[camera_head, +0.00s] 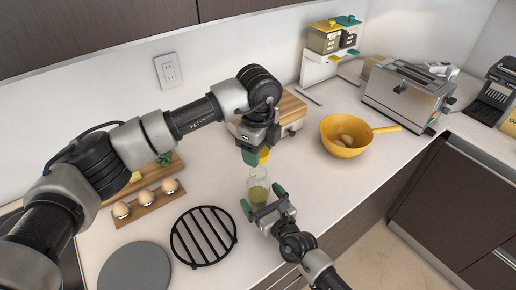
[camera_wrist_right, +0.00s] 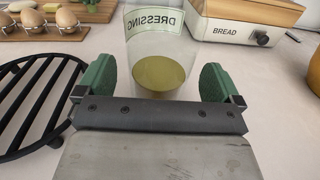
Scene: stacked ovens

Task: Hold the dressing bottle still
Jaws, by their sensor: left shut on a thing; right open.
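The dressing bottle (camera_head: 259,190), clear with greenish-yellow liquid inside, stands upright on the counter. In the right wrist view the bottle (camera_wrist_right: 160,52) shows its DRESSING label mirrored; its top is cut off by the frame. My right gripper (camera_head: 264,197) is open at the bottle, low down. In its wrist view the green fingers (camera_wrist_right: 155,82) are on either side of the bottle, with gaps showing. My left gripper (camera_head: 259,156) is above the bottle, shut on a yellow cap (camera_head: 264,155). Whether the cap touches the bottle's top is unclear.
A black round rack (camera_head: 203,236) and a grey disc lie to the left. An egg holder (camera_head: 146,204) stands behind them. A bread box (camera_wrist_right: 245,20) is behind the bottle. A yellow bowl (camera_head: 346,135) and toaster (camera_head: 405,92) stand right. The counter's front edge is near my right gripper.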

